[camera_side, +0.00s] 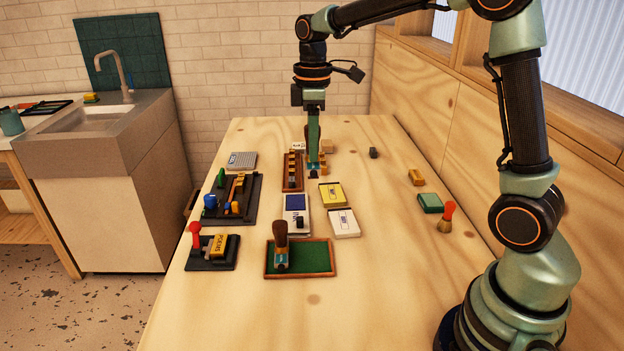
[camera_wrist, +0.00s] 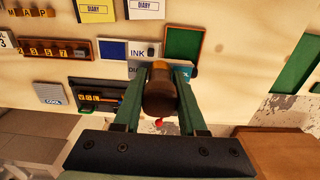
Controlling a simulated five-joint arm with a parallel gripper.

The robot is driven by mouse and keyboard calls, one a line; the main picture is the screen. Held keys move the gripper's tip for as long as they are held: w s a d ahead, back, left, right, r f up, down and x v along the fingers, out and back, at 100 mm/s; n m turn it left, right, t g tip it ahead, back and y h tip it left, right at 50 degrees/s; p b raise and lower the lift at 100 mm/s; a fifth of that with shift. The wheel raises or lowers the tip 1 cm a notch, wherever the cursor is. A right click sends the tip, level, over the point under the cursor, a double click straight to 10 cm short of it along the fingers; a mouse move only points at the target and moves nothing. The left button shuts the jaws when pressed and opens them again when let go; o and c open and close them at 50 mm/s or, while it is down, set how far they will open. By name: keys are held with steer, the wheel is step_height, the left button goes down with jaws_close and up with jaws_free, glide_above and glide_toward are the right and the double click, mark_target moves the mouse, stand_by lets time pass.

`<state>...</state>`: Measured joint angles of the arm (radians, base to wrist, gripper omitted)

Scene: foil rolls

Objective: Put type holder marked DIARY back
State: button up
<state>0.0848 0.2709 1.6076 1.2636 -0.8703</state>
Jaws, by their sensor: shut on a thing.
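My gripper (camera_side: 313,163) is shut on a type holder with a brown handle. In the wrist view, the held type holder (camera_wrist: 160,92) stands between my fingers (camera_wrist: 164,74). Letters reading "DIA" show at its left end; the handle hides the rest. In the side view, its teal end shows below my fingers, in line with the wooden type rack (camera_side: 292,172); its height above the table is hard to tell. Another brown-handled holder (camera_side: 281,243) stands upright at the left end of the green-lined tray (camera_side: 310,260).
The ink pad (camera_side: 297,204), yellow notepad (camera_side: 332,195) and white notepad (camera_side: 344,223) lie mid-table. A black tray (camera_side: 249,207) and a red-handled tool (camera_side: 195,236) stand left. A green block (camera_side: 430,203) and brush-like tool (camera_side: 446,218) are at right. The front table is clear.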

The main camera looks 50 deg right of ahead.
mark_target(315, 172)
steer(key=s+a, duration=0.1)
steer(key=s+a+r, duration=0.1)
steer(key=s+a, duration=0.1)
steer(key=shift+s+a+r, duration=0.25)
steer(key=shift+s, duration=0.15)
steer(key=f, duration=2)
steer(key=shift+s+a, duration=0.2)
steer(key=shift+s, duration=0.1)
steer(key=o, duration=1.1)
steer(key=shift+f, duration=0.1)
steer(key=shift+c, duration=0.2)
